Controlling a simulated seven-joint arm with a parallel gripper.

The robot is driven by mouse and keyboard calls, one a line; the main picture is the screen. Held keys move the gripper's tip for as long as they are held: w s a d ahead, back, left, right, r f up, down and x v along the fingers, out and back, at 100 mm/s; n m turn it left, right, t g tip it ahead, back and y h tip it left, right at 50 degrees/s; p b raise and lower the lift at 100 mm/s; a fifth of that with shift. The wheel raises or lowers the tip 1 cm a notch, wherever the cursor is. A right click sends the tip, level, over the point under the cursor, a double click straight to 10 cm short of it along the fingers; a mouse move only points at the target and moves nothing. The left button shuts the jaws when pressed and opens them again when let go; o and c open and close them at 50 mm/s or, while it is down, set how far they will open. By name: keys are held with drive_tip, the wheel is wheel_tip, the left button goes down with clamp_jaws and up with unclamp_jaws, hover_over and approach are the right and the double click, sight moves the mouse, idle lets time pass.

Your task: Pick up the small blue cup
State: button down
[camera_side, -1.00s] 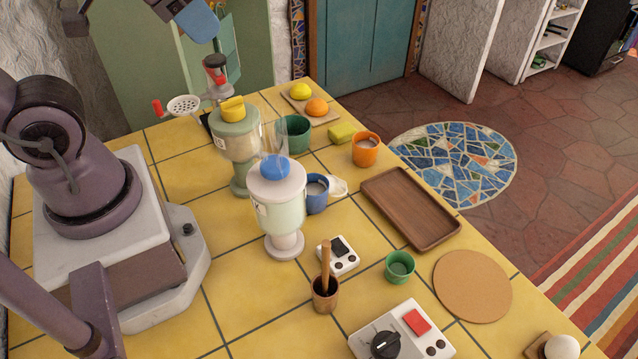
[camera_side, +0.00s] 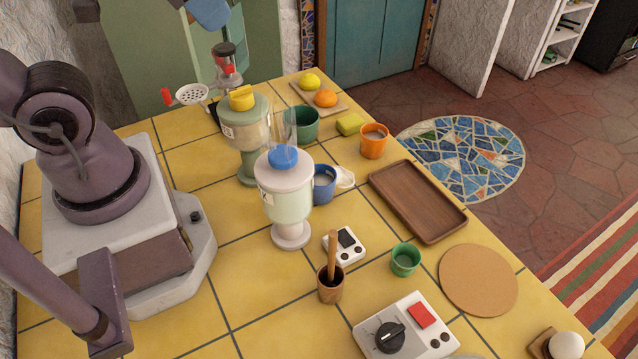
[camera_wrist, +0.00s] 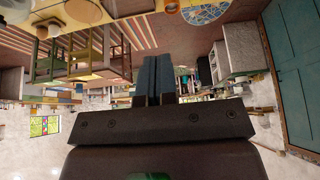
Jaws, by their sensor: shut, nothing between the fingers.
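The small blue cup (camera_side: 324,184) stands upright on the yellow tiled counter in the side view. A pale jar-like grinder with a blue top (camera_side: 284,195) stands in front of it and hides part of its left side. A small white item touches or nearly touches the cup's right side. In the wrist view my gripper (camera_wrist: 153,80) has its two dark blue fingers together, with nothing held. It points out over the room, away from the cup. I cannot pick out the fingers clearly in the side view. I cannot make out the blue cup in the wrist view.
A second grinder with a yellow top (camera_side: 246,135), a green bowl (camera_side: 305,126), an orange cup (camera_side: 373,146) and a wooden tray (camera_side: 418,201) surround the cup. A pestle cup (camera_side: 330,287), a white scale (camera_side: 344,246) and a green cup (camera_side: 405,262) stand nearer. Bare tiles lie at front left.

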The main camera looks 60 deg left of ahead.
drive_tip(key=c, duration=1.8)
unclamp_jaws()
drive_tip(key=o, duration=1.3)
drive_tip(key=shift+c, duration=0.2)
drive_tip(key=shift+a, duration=0.1)
drive_tip(key=m+g+h, duration=0.1)
drive_tip(key=m+g, duration=0.9)
drive_tip(key=m, duration=0.7)
hover_over(321, 177)
wheel_tip(321, 177, down, 20)
drive_tip(key=w+m, duration=0.4)
drive_tip(key=m, duration=0.9)
drive_tip(key=shift+h, duration=0.3)
drive_tip(key=x, duration=1.3)
drive_tip(key=shift+s+f, duration=0.1)
drive_tip(key=shift+f, duration=0.1)
